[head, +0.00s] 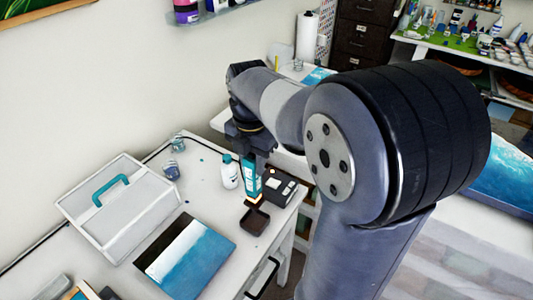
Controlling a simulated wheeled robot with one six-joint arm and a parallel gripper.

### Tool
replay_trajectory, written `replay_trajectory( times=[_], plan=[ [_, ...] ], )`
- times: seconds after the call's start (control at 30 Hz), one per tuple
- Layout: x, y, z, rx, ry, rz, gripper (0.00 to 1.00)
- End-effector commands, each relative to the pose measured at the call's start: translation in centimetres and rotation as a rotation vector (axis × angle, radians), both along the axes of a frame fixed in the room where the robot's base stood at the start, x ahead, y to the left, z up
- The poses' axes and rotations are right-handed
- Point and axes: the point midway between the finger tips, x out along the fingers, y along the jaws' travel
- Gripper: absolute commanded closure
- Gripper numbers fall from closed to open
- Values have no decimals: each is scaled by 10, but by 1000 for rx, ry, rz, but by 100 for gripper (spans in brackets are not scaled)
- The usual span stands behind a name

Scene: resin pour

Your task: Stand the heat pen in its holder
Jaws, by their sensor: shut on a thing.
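The heat pen (250,178) is teal with pale markings. It is upright below my gripper (250,155), which is shut on its upper end. Its lower end is just above or at a small dark brown open box (255,222), which looks like the holder, near the table's right edge. I cannot tell whether the pen touches it or is inside it. My gripper's fingers are small and partly dark in this view.
A white bottle (229,172) stands close left of the pen. A black device (281,188) lies close right. A blue-and-white painting (186,258) lies in front, and a white case with a teal handle (118,210) is at left. Small jars (172,170) stand behind.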

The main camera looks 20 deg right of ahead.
Motion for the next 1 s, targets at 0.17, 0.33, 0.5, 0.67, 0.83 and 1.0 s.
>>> replay_trajectory(
  times=[0.17, 0.33, 0.5, 0.67, 0.83, 1.0],
  plan=[
    [0, 2, -5, -2, 1, 10, 93],
    [0, 1, -14, -1, 2, 8, 93],
    [0, 1, -28, -1, 1, 7, 93],
    [0, 1, -41, -1, 0, 7, 93],
    [0, 1, -54, -1, -1, 7, 93],
    [0, 1, -67, -1, 0, 7, 93]
  ],
)
